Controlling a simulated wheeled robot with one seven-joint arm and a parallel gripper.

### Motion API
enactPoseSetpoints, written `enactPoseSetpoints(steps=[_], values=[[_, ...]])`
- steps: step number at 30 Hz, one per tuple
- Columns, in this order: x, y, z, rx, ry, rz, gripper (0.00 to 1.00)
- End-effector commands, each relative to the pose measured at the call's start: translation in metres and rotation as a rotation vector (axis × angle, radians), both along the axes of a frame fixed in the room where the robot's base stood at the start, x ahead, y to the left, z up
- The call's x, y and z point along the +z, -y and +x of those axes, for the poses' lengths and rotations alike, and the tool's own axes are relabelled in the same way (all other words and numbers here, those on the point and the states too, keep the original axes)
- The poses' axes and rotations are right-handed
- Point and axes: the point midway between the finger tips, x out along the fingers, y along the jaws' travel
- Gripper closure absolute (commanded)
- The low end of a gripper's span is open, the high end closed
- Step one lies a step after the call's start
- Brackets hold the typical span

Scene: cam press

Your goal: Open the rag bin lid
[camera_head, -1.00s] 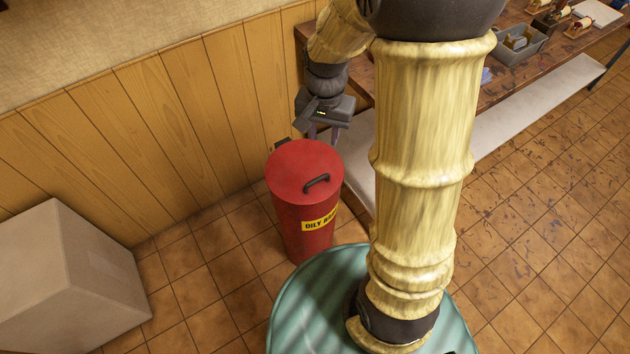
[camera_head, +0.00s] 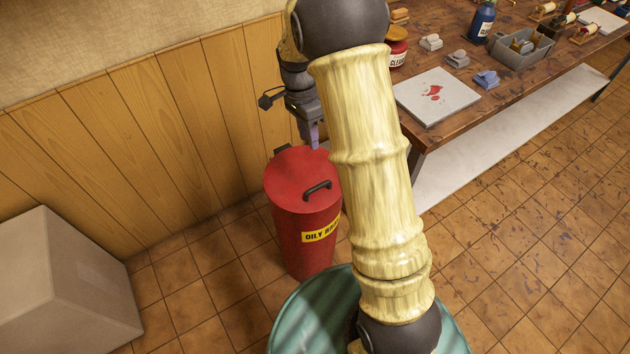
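The rag bin (camera_head: 306,240) is a red cylinder with a yellow label reading "OILY" and more letters partly hidden by my arm. Its red lid (camera_head: 294,178) lies flat and closed on top. A dark curved handle (camera_head: 317,190) sits toward the front right of the lid, and a dark hinge-like piece shows at the back left rim. My gripper (camera_head: 314,140) points down just behind the lid's back right edge, apart from the handle. Its fingers appear as one purplish shape from this side, so the gap between them cannot be seen.
A wooden workbench (camera_head: 455,118) with a white board (camera_head: 437,95), a grey tray (camera_head: 523,52) and small items stands at right. A wood-panelled wall (camera_head: 130,150) is behind the bin. A pale box (camera_head: 62,285) stands at left. Tiled floor between box and bin is clear.

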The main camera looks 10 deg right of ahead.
Motion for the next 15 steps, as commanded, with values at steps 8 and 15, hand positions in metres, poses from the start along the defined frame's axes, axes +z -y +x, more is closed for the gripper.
enactPoseSetpoints(steps=[8,15], values=[[-0.045,0.003,-0.010,0.001,-0.005,0.000,0.66],[-0.086,0.005,-0.017,0.002,-0.004,0.000,0.66]])
